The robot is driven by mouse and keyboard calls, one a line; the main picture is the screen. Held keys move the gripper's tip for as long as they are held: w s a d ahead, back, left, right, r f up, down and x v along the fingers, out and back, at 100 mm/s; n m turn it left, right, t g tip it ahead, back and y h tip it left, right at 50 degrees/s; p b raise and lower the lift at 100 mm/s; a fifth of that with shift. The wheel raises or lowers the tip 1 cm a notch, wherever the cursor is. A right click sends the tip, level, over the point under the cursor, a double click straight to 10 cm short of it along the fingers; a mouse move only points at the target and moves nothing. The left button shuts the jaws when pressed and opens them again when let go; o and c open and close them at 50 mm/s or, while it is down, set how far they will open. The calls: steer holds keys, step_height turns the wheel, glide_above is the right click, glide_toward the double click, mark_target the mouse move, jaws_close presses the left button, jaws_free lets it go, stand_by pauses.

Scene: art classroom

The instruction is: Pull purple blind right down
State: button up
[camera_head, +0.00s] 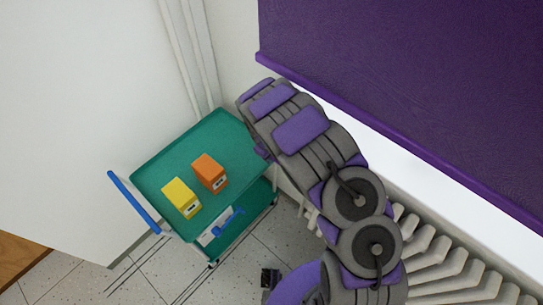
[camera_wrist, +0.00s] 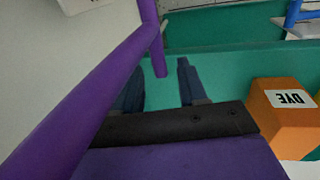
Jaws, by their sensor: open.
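The purple blind (camera_head: 420,75) hangs at the upper right in the head view, with its thick bottom rail (camera_head: 400,147) slanting down to the right. In the wrist view a purple bar (camera_wrist: 75,115), apparently this rail, crosses the left side. A thin purple piece (camera_wrist: 158,60) at the bar's upper end points down between the fingertips in the picture; I cannot tell whether it touches them. My gripper (camera_wrist: 160,72) is open, its two dark fingers apart, the left one close to the bar. In the head view my arm hides the fingers, near the rail's left end.
A teal cart (camera_head: 225,130) stands below and left of my arm, carrying a yellow box (camera_head: 180,199) and an orange box (camera_head: 209,173), labelled DYE in the wrist view (camera_wrist: 285,115). A ribbed radiator (camera_head: 450,265) is below the white sill (camera_head: 440,185). Pipes (camera_head: 195,50) run up the wall.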

steer(key=shift+a+f, duration=0.15)
steer(key=shift+f, duration=0.1)
steer(key=c, duration=0.4)
jaws_close()
steer(key=shift+w, duration=0.1)
